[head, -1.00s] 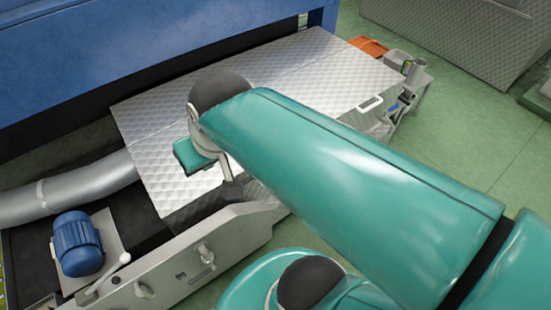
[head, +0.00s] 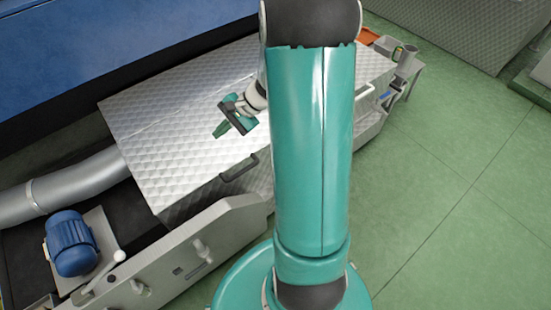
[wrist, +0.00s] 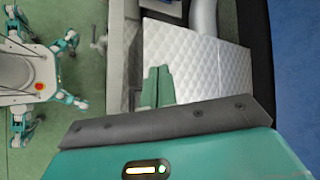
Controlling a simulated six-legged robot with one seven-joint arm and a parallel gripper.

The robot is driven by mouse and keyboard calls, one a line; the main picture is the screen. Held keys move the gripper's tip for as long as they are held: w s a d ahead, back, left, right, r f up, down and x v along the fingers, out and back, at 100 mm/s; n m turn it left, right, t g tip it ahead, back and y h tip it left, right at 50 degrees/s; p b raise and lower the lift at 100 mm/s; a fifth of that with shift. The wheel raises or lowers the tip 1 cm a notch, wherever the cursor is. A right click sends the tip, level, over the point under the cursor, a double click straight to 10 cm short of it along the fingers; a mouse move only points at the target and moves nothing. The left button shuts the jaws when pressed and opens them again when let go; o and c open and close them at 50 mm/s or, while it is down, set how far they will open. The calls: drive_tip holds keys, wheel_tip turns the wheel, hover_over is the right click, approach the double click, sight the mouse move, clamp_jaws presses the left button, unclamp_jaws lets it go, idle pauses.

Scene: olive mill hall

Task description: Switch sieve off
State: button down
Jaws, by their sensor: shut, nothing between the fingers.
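The sieve's machine has a silver quilted cover (head: 165,115) and a pale grey side panel (head: 225,235). On its lower left end a lever with a white ball knob (head: 118,256) sticks up at a slant. Two small pale fittings, one left (head: 140,287) and one right (head: 203,250), sit on the side panel; I cannot tell which part is the switch. My gripper (head: 221,129) hangs over the quilted cover, away from the lever. Its green fingers are together and empty; they also show in the wrist view (wrist: 158,86) with the cover (wrist: 215,65) behind.
A blue motor (head: 71,243) sits left of the lever. A thick grey pipe (head: 75,185) runs along the left. A big blue machine (head: 110,40) stands behind. Orange and grey bins (head: 385,45) are at the far end. The green floor (head: 450,200) to the right is clear.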

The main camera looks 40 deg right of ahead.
drive_tip(key=w+d+f+m+t, duration=0.1)
drive_tip(key=d+f+m+t, duration=0.3)
drive_tip(key=d+f+m, duration=0.5)
drive_tip(key=s+d+f+m+t+h, duration=0.1)
drive_tip(key=s+d+f+m+h, duration=0.3)
drive_tip(key=f, duration=0.6)
drive_tip(key=s+d+f+m+t+h, duration=0.2)
drive_tip(key=s+d+f+m, duration=0.35)
drive_tip(key=f, duration=0.45)
drive_tip(key=s+d+f+m+t+h, duration=0.1)
drive_tip(key=s+d+f+m+h, duration=0.4)
drive_tip(key=f, duration=0.6)
drive_tip(key=w+d+f+n+y, duration=0.1)
drive_tip(key=w+f, duration=0.3)
drive_tip(key=w, duration=1)
drive_tip(key=shift+w+d+y, duration=0.3)
drive_tip(key=shift+d+y, duration=0.1)
drive_tip(key=shift+d, duration=0.15)
drive_tip(key=shift+f, duration=0.1)
